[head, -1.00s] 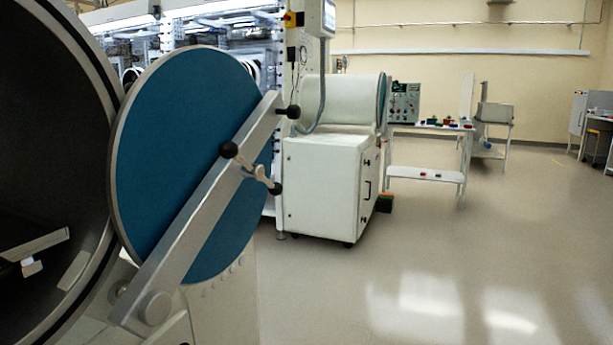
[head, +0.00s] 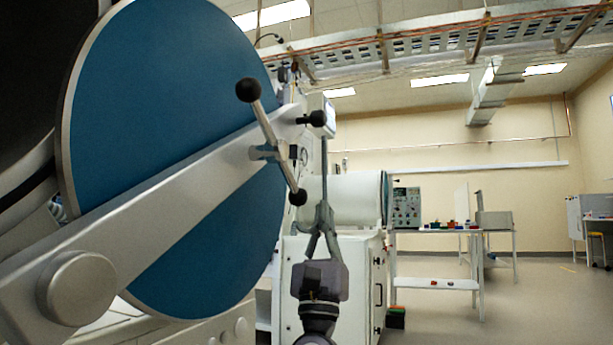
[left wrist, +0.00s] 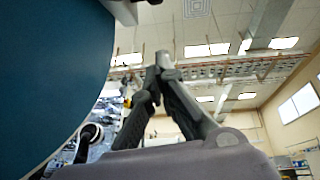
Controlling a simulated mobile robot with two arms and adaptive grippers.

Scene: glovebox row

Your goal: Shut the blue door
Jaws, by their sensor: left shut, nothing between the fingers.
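The blue door (head: 150,80) is a large round disc with a pale rim, standing open beside the dark round opening (head: 30,70) at the left of the head view. A grey bar (head: 170,205) crosses it, with a black-knobbed handle (head: 274,140) near its far end. My left gripper (head: 323,206) is shut and empty, pointing up just right of the handle's lower knob. In the left wrist view the shut fingers (left wrist: 163,62) point up, with the blue door (left wrist: 45,70) close on the left. I do not see my right gripper.
A white cabinet (head: 335,285) with a white cylinder (head: 350,198) on top stands behind my gripper. A white bench (head: 440,284) with small items is further right. Open floor (head: 540,310) lies at the right.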

